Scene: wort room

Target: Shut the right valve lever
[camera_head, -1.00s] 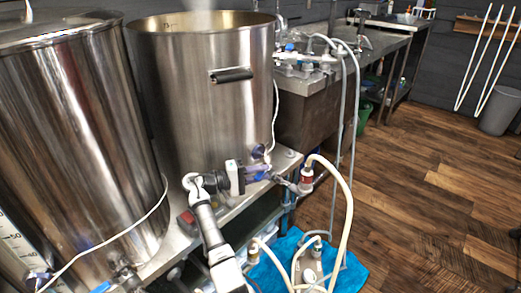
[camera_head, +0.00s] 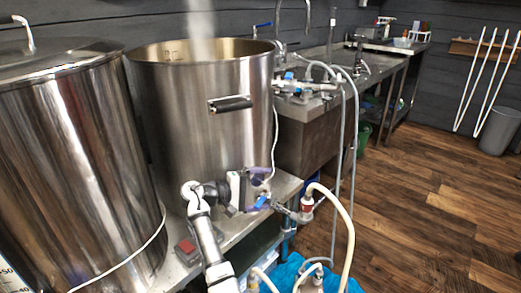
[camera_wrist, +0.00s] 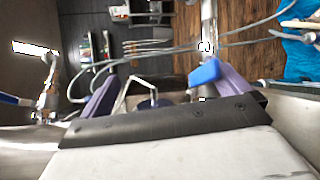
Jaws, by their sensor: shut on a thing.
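The right valve's blue lever (camera_head: 261,201) is at the low front of the open steel kettle (camera_head: 200,120). In the wrist view the lever (camera_wrist: 205,72) shows beside the inner side of the right finger. My gripper (camera_head: 254,188) is at this valve, with its purple fingers around the lever area. The exact contact is partly hidden by the fingers and the dark palm edge.
A lidded kettle (camera_head: 75,150) stands close on the left. A red fitting (camera_head: 307,203) with a pale hose (camera_head: 345,215) is just right of the valve. A blue towel (camera_head: 290,270) lies below.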

